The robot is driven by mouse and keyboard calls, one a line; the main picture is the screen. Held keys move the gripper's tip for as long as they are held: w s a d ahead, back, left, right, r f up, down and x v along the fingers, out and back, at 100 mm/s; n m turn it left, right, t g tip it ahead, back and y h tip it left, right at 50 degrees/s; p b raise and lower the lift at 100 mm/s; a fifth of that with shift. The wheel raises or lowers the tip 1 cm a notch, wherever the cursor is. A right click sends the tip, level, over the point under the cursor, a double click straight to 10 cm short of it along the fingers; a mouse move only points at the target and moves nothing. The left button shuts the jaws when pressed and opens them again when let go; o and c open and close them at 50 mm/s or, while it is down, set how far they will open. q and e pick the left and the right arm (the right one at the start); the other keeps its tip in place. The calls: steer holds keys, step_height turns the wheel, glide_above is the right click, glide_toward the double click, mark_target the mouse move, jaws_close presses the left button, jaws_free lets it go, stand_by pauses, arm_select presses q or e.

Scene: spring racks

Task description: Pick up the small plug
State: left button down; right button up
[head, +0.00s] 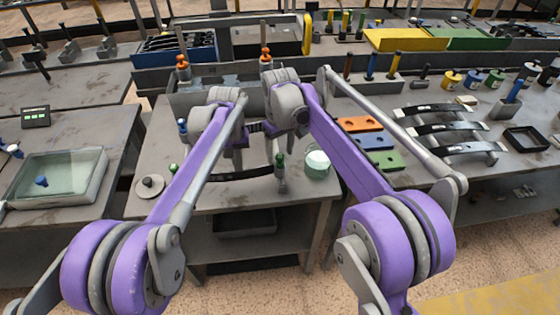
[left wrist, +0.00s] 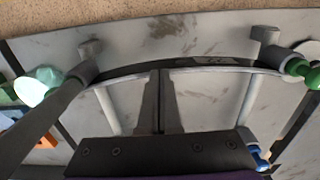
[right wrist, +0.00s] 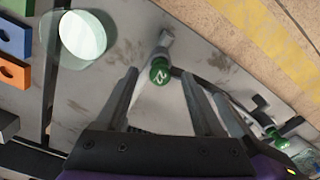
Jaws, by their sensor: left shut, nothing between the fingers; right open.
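I cannot tell for sure which item is the small plug. A green-capped peg (head: 280,158) stands on the middle table. In the right wrist view its cap (right wrist: 160,72), marked "2", lies between the spread fingertips. My right gripper (right wrist: 158,72) is open; I cannot tell whether it touches the cap. My left gripper (left wrist: 160,74) is shut and empty, its tips at a dark curved strip (left wrist: 120,70) that spans two grey posts. A small blue-knobbed piece (head: 41,181) lies in a clear tray on the left table.
A pale green-white round cup (head: 317,161) stands right of the peg and also shows in the right wrist view (right wrist: 83,35). Orange, blue and green blocks (head: 378,141) lie beyond it. A grey disc with a knob (head: 150,186) is at the table's left.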

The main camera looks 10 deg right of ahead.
mark_target(280, 162)
steer(key=shift+f, duration=1.45)
jaws_close()
